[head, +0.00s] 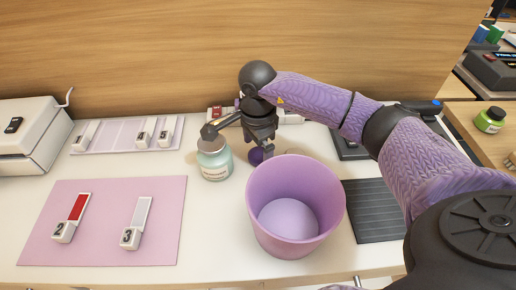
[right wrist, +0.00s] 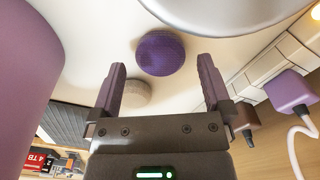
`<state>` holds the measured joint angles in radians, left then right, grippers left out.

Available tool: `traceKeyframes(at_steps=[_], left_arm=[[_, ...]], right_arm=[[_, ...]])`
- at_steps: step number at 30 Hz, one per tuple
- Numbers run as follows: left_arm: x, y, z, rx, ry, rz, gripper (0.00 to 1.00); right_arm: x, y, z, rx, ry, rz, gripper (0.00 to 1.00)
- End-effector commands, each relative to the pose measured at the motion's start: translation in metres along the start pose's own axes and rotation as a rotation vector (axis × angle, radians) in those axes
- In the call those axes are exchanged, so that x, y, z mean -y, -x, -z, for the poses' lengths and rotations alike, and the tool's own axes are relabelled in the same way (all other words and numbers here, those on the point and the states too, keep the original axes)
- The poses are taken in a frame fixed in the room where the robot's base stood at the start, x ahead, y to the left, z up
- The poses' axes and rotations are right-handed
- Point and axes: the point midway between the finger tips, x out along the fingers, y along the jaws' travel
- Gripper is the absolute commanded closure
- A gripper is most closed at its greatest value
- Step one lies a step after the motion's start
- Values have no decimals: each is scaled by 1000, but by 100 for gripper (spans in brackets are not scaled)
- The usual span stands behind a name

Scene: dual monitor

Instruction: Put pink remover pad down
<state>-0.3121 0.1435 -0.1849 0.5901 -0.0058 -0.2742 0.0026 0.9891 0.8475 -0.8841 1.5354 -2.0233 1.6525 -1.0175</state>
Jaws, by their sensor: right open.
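In the right wrist view a round purple pad (right wrist: 161,53) lies on the white table just beyond my right gripper's fingertips. A smaller beige round pad (right wrist: 137,92) lies beside it, partly hidden. I cannot tell a clearly pink pad in either view. My right gripper (right wrist: 161,82) is open, with nothing held between its fingers. In the head view the right gripper (head: 262,142) points down behind the purple bin, and the purple pad (head: 255,157) shows below it. My left gripper is not in view.
A purple bin (head: 258,215) stands in front of the gripper. A teal jar (head: 215,165) stands to its left. A pink mat (head: 100,243) holds two numbered swatches. A white rack with swatches (head: 115,138) lies behind it. A dark ribbed panel (head: 372,212) lies right.

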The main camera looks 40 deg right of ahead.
Motion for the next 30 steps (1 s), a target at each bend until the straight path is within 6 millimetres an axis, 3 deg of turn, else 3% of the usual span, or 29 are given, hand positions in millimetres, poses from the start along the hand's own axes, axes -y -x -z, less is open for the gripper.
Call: traceKeyframes(at_steps=[1, 3, 9, 14, 26, 28, 30], left_arm=[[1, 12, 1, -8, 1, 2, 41], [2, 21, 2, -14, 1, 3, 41], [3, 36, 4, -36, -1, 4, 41], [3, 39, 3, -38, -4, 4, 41], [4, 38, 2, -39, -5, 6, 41], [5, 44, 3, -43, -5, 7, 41], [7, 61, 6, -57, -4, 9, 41]], right_arm=[[1, 22, 0, 0, 0, 9, 0], [1, 44, 0, 0, 0, 9, 0], [0, 89, 0, -1, 0, 6, 0], [0, 101, 0, -1, 0, 2, 0], [0, 100, 0, 0, 0, 1, 0], [0, 107, 0, 0, 0, 5, 0], [-1, 128, 0, 0, 0, 14, 0]])
